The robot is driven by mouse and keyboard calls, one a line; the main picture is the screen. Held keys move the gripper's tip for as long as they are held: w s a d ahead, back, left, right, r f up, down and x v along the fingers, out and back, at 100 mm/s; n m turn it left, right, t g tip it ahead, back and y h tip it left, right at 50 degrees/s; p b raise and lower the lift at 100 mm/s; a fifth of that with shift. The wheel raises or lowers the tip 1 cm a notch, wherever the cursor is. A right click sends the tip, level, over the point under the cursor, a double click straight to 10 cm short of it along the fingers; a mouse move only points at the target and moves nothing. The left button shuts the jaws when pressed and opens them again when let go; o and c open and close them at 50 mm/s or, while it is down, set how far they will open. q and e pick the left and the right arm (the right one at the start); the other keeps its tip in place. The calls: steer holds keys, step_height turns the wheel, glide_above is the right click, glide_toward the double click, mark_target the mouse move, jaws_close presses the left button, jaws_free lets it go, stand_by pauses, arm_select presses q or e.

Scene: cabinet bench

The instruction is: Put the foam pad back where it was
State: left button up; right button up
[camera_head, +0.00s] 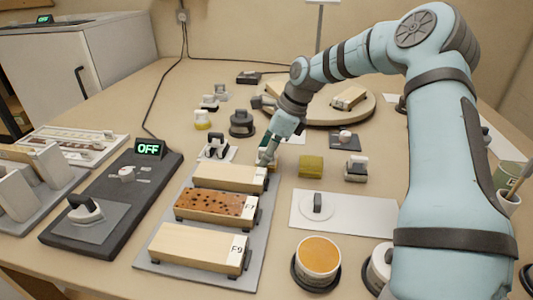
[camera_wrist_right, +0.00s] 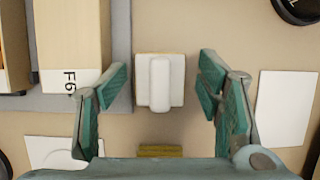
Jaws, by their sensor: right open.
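A small olive-yellow block (camera_head: 311,166), foam-like in look, lies on the bench to the right of my right gripper. Its edge also shows at the bottom of the right wrist view (camera_wrist_right: 160,151). I cannot tell for sure that it is the foam pad. My right gripper (camera_head: 264,162) is low beside the label end of the farthest wooden block. In the wrist view its fingers (camera_wrist_right: 162,98) are apart, one on each side of a pale square pad with a white handle (camera_wrist_right: 160,82). A gap shows on both sides of that pad. My left gripper is not in view.
A grey tray (camera_head: 190,272) holds wooden blocks, among them a spotted one (camera_head: 215,205). A white mat (camera_head: 350,222) with a round knob lies to the right. An orange-topped cup (camera_head: 319,257) stands in front. A round board (camera_head: 365,111) is behind.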

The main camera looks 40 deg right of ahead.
mark_target(275, 159)
steer(key=shift+r, duration=0.1)
steer(key=p+v, duration=0.2)
steer(key=v, duration=0.1)
steer(key=p+v, duration=0.2)
steer(key=v, duration=0.1)
steer(key=shift+w+d+r, duration=0.1)
steer(key=shift+r, duration=0.35)
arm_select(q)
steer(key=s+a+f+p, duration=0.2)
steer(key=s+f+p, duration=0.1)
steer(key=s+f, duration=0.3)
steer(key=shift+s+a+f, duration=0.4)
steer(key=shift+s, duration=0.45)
arm_select(e)
steer(key=v, duration=0.7)
steer(key=shift+d+r, duration=0.15)
